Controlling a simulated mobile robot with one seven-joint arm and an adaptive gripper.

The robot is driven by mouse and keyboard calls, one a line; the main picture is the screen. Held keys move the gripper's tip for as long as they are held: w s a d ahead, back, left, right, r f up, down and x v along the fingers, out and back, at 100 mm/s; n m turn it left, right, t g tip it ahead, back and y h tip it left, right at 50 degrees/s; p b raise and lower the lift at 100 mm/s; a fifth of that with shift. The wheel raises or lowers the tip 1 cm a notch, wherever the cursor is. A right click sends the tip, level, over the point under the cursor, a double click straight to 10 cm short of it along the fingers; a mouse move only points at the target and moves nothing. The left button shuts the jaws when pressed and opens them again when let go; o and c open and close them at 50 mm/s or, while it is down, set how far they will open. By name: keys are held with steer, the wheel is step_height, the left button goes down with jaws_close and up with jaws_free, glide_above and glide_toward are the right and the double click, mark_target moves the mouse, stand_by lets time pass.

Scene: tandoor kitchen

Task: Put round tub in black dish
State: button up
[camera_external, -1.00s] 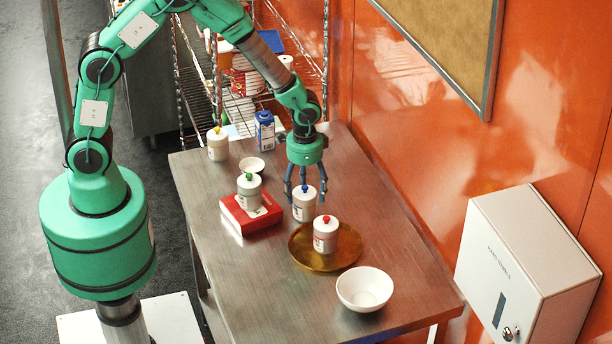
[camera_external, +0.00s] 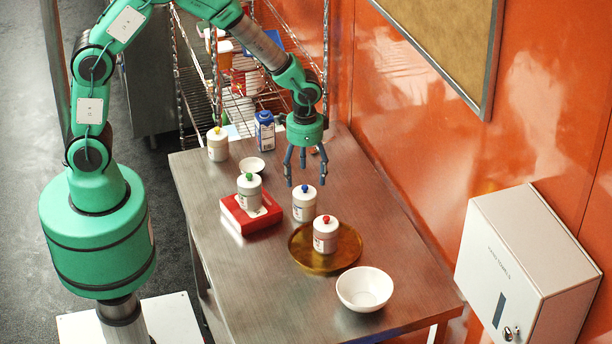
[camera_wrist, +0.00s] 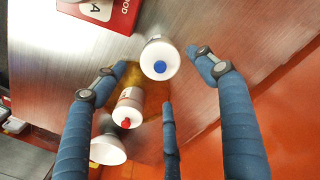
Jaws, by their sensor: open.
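Several round white tubs stand about, differing in cap colour. The blue-capped tub (camera_external: 304,206) stands upright on the metal table. The red-capped tub (camera_external: 325,238) stands on a round brown-gold dish (camera_external: 349,256); I see no plainly black dish. The green-capped tub (camera_external: 250,194) stands on a red box (camera_external: 238,217), and the yellow-capped tub (camera_external: 218,148) at the far left corner. My gripper (camera_external: 306,178) is open and empty, its three fingers pointing down above the blue-capped tub. In the wrist view the blue-capped tub (camera_wrist: 159,60) shows between the spread fingers.
A white bowl (camera_external: 364,290) is near the front of the table (camera_external: 290,300), a small white bowl (camera_external: 252,165) further back. The orange wall (camera_external: 405,150) runs along the right. The front left tabletop is clear.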

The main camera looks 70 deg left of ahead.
steer(key=s+a+r+t, duration=0.15)
steer(key=s+r, duration=0.25)
steer(key=r, duration=0.4)
steer(key=s+a+r+n, duration=0.1)
steer(key=s+a+r, duration=0.1)
steer(key=s+r, duration=0.35)
steer(key=s+a+r+t, duration=0.1)
steer(key=s+a+r, duration=0.1)
steer(key=r, duration=0.7)
steer(key=s+a+r+n+t, duration=0.1)
steer(key=s+r, duration=0.3)
steer(key=s, duration=0.5)
steer(key=s+a+r+t, duration=0.2)
steer(key=s+r, duration=0.3)
steer(key=s, duration=0.4)
steer(key=shift+a+r+n, duration=0.25)
steer(key=shift+r+n, duration=0.05)
steer(key=shift+n, duration=0.1)
steer(key=shift+o, duration=0.8)
